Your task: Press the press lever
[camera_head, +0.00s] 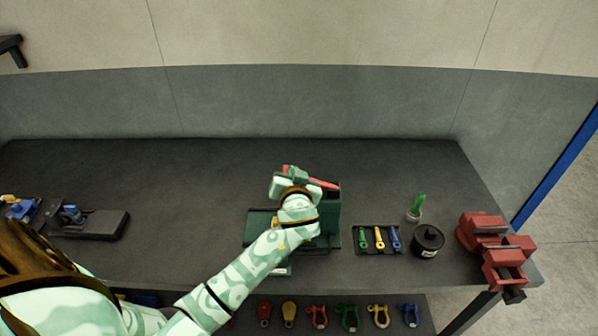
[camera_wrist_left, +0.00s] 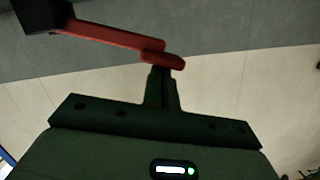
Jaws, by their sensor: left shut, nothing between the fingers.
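The press (camera_head: 331,215) is a green machine on the bench, partly hidden behind my left arm. Its red press lever (camera_head: 322,183) runs left from the top of the press to my left gripper (camera_head: 285,183). In the left wrist view, the red lever (camera_wrist_left: 108,36) reaches from a dark block at upper left to just past the fingertips of my left gripper (camera_wrist_left: 164,75). These fingers are shut with nothing between them. The lever's end lies across the tips; I cannot tell whether they touch it. My right gripper is not in view.
A tray with yellow, green and blue tools (camera_head: 379,239), a black round pot (camera_head: 429,241), a green bottle (camera_head: 417,205) and a red vise (camera_head: 490,243) stand right of the press. Several colored shackles (camera_head: 347,316) sit below the front edge. The bench's back left is clear.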

